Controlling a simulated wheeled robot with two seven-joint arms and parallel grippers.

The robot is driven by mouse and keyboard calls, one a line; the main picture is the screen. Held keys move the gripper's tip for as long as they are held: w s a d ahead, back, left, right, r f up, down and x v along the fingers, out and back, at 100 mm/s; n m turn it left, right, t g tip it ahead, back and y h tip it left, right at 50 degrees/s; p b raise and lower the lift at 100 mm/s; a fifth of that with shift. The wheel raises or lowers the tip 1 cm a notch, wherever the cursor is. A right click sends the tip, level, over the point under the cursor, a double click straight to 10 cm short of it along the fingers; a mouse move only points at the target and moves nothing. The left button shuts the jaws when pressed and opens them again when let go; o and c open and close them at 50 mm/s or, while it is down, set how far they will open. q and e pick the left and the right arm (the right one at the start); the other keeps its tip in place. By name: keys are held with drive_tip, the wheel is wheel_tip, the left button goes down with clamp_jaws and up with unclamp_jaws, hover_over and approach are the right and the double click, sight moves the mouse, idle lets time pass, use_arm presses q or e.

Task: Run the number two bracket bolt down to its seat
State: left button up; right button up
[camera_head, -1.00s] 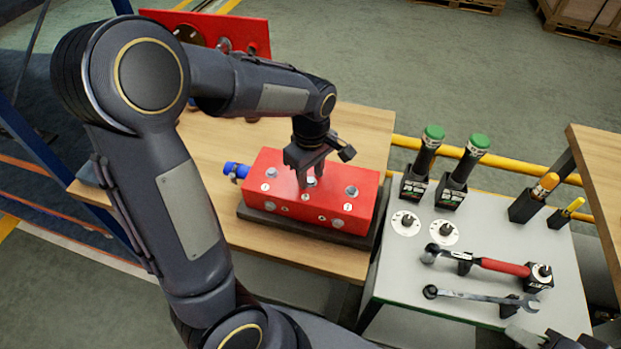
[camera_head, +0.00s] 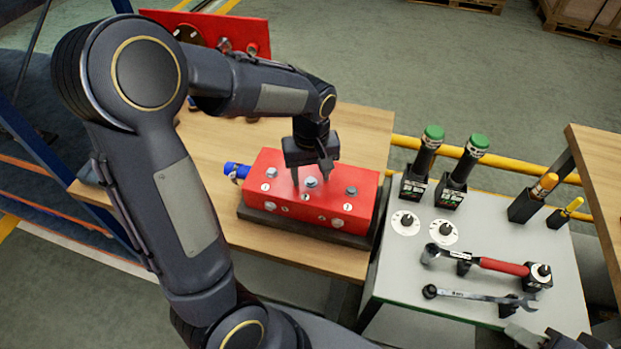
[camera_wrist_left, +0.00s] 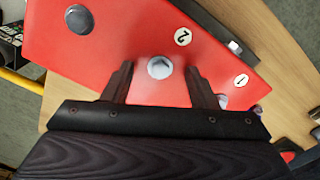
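The red block (camera_head: 262,215) lies on the wooden bench with three bolts along its top. The number two bracket bolt (camera_head: 311,182) is the middle one, behind its "2" label. Its hex head (camera_wrist_left: 160,67) also shows in the left wrist view, beside the "2" mark. My left gripper (camera_head: 312,179) points down over the block, its two fingers apart on either side of this bolt. In the left wrist view, gaps show between the head and both fingers. How far the bolt stands off its seat cannot be told. Grey parts at the lower right edge may be my right gripper (camera_head: 525,335).
A blue fitting (camera_head: 236,170) sticks out at the block's left end. The grey tool table (camera_head: 400,275) at right holds green-capped tools, a red-handled wrench (camera_head: 490,264) and a spanner (camera_head: 475,295).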

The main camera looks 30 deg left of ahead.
use_arm(q)
drive_tip(key=shift+o, duration=0.2)
idle(0.3)
wheel_tip(320, 180, up, 7)
drive_tip(key=p, duration=0.6)
idle(0.4)
drive_tip(key=shift+s+r, duration=0.15)
drive_tip(key=shift+s, duration=0.1)
drive_tip(key=s+d+r+m+t+h+b, duration=0.1)
drive_tip(key=s+d+m+t+h, duration=0.1)
drive_tip(key=s, duration=0.6)
drive_tip(key=s+d+r+m+t+h+b, duration=0.1)
drive_tip(key=s+d+r+m+t+b, duration=0.1)
drive_tip(key=s, duration=0.6)
drive_tip(key=m+t, duration=0.1)
drive_tip(key=m, duration=0.1)
drive_tip(key=shift+s+r+m+t+h, duration=0.15)
drive_tip(key=shift+s+m+t+h, duration=0.15)
drive_tip(key=shift+m+h, duration=0.1)
